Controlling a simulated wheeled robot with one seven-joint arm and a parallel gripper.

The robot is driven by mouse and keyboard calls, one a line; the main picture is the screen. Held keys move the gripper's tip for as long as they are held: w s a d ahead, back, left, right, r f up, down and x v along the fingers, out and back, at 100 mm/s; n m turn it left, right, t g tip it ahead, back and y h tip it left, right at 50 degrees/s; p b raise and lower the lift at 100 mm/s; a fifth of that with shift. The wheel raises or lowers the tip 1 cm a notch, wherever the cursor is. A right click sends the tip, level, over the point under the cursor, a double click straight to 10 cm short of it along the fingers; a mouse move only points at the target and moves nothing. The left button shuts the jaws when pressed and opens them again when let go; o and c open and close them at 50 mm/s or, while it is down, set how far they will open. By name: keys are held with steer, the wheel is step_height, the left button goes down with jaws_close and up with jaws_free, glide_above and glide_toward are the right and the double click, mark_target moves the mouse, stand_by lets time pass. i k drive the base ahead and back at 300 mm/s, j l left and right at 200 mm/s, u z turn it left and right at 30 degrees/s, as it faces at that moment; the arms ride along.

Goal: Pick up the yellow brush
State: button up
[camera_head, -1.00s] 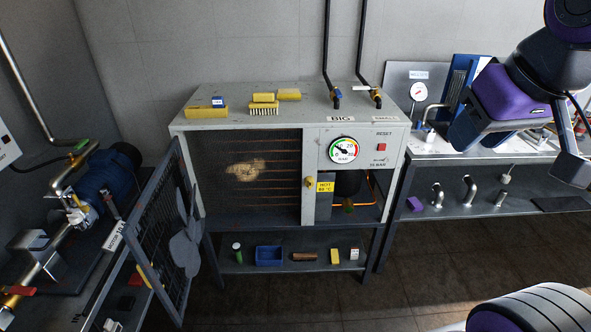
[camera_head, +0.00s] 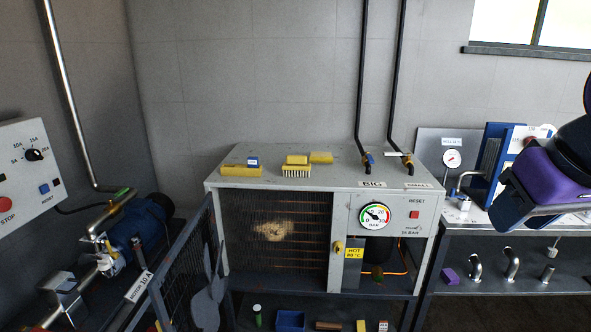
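The yellow brush (camera_head: 296,171) lies on top of the grey cabinet (camera_head: 390,180), its pale bristles toward the front. A yellow piece (camera_head: 296,159) lies right behind and above it; I cannot tell if it is the brush's back or separate. A yellow block (camera_head: 321,157) lies behind to the right. My purple and black arm is at the right edge, far from the brush. I cannot make out gripper fingers there.
An open mesh door (camera_head: 190,275) swings out at the cabinet's left front. Pipes (camera_head: 362,100) rise at the cabinet's back right. A bench (camera_head: 480,228) with fittings stands right, and a blue motor (camera_head: 135,235) left.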

mark_target(294, 163)
steer(key=u, duration=0.25)
steer(key=i+l+u, duration=0.2)
steer(key=u, duration=0.15)
steer(key=i+l+u, duration=0.25)
steer(key=u, duration=0.15)
steer(key=i+l, duration=0.2)
steer(key=l, duration=0.15)
steer(key=i+l+u, duration=0.1)
steer(key=i+l, duration=0.35)
steer(key=l, duration=0.2)
steer(key=i+l+u, duration=0.1)
steer(key=l, duration=0.25)
steer(key=i, duration=0.1)
